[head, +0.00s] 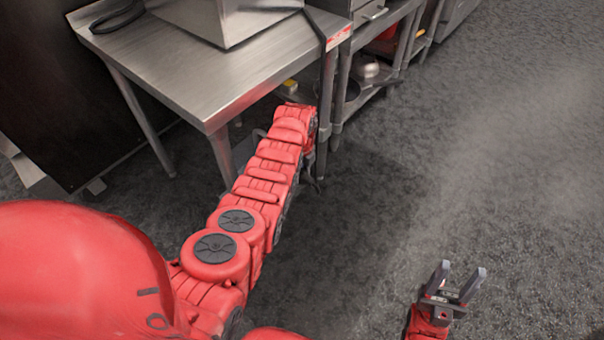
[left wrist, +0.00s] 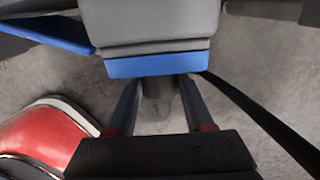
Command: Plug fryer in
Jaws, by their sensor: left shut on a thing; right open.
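A steel box-shaped appliance (head: 232,18) stands on the steel table; I cannot tell whether it is the fryer. My left arm reaches down beside the table's right side, and its gripper is mostly hidden in the head view. In the left wrist view my left gripper (left wrist: 158,108) is shut on a small dark grey piece (left wrist: 157,88), whose shape is unclear; it may be a plug. A black cable (left wrist: 255,115) runs past its right side. No socket can be made out. My right gripper (head: 457,283) is open and empty over the floor at lower right.
The steel table (head: 165,78) has legs and a low shelf near my left arm. A black cable coil (head: 117,17) lies on its far left. A grey and blue object (left wrist: 155,50) lies close ahead of the left fingers. Shelving (head: 375,75) stands right; the grey floor is clear.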

